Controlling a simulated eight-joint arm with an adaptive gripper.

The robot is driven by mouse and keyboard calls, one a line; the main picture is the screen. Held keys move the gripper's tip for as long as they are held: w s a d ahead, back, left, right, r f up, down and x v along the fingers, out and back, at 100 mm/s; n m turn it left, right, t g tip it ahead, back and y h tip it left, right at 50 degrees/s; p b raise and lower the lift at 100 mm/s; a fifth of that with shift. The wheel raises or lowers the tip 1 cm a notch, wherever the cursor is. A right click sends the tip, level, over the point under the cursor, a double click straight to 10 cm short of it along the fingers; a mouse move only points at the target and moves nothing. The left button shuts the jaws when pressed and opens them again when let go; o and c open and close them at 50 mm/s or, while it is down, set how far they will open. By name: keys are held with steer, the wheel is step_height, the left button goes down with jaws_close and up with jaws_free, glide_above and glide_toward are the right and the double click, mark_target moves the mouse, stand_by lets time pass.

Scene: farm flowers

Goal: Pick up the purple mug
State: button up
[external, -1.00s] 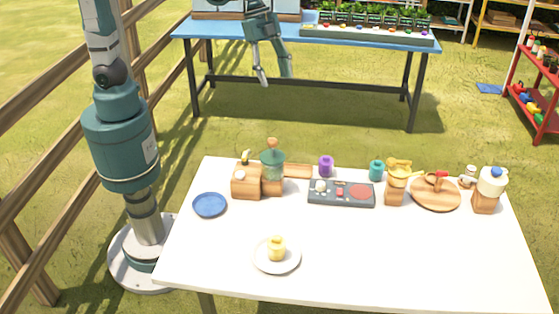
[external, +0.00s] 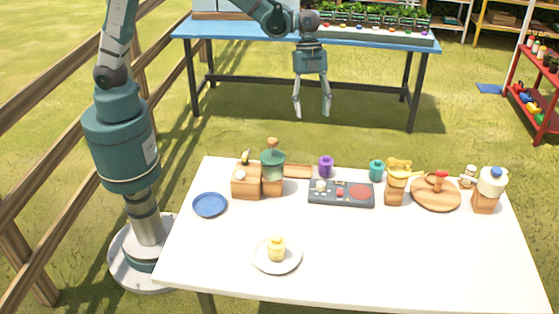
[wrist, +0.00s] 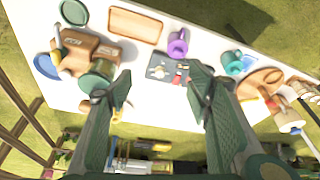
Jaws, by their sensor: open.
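The purple mug (external: 326,166) stands on the white table near its far edge, just behind a dark control panel. In the wrist view the purple mug (wrist: 178,44) is upper centre, with its handle visible, beyond and between my fingertips. My gripper (external: 312,112) is open and empty, fingers pointing down, well above the table and apart from the mug. In the wrist view my gripper (wrist: 158,90) shows its two fingers spread wide.
The dark panel (external: 350,200) lies close in front of the mug. A teal mug (external: 376,170) stands to its right, a green-topped grinder (external: 272,165) to its left. A blue plate (external: 209,205) and a white plate (external: 290,262) are nearer. The table's (external: 420,260) front right is clear.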

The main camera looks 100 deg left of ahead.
mark_target(327, 157)
steer(key=w+f+m, duration=0.1)
steer(key=w+f, duration=0.1)
steer(key=f, duration=0.1)
steer(key=w+f+m, duration=0.1)
steer(key=w+f, duration=0.1)
steer(key=f, duration=0.2)
steer(key=w+d+f+m+g, duration=0.1)
steer(key=w+f, duration=0.1)
steer(key=f, duration=0.1)
steer(key=shift+w+f+h, duration=0.2)
steer(key=shift+f+h, duration=0.05)
steer(key=shift+h, duration=0.15)
steer(key=shift+x, duration=1.3)
steer(key=shift+b+x, duration=0.55)
steer(key=shift+x, duration=2.05)
steer(key=c, duration=1.2)
